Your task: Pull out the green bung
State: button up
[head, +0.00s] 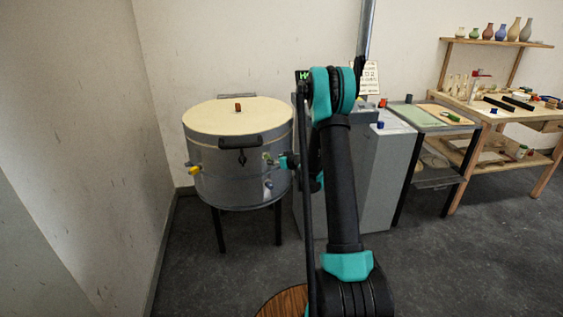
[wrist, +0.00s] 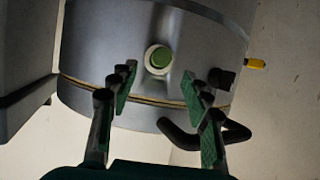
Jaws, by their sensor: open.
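The green bung (wrist: 160,57) sits in a pale round collar on the grey side wall of the drum-shaped kiln (head: 225,170). In the head view a small green spot that looks like it shows (head: 267,157), partly crowded by my gripper. My gripper (wrist: 160,72) is open, its two green-padded fingers spread to the left and right of the bung in the wrist view. Nothing is between the fingers, and they do not appear to touch the bung. In the head view my gripper is just right of the kiln wall, mostly hidden by my arm.
A black handle (head: 240,143) juts from the kiln near the lid. A yellow plug (head: 194,170) is on its left side and a blue one (head: 268,184) lower right. A brown plug (head: 238,107) tops the lid. A grey cabinet (head: 378,180) stands close on the right.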

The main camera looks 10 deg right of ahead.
aim_at(270, 157)
jog(key=x, duration=0.6)
jog(key=shift+w+a+f, duration=0.1)
jog(key=shift+w+a, duration=0.05)
jog(key=shift+c, duration=0.3)
grip_shut()
jog(key=c, duration=0.7)
grip_release()
jog(key=shift+c, duration=0.2)
grip_shut()
jog(key=shift+s+d, duration=0.25)
jog(key=shift+s, duration=0.4)
jog(key=s+d, duration=0.3)
jog(key=s, duration=0.6)
jog(key=shift+d, duration=0.35)
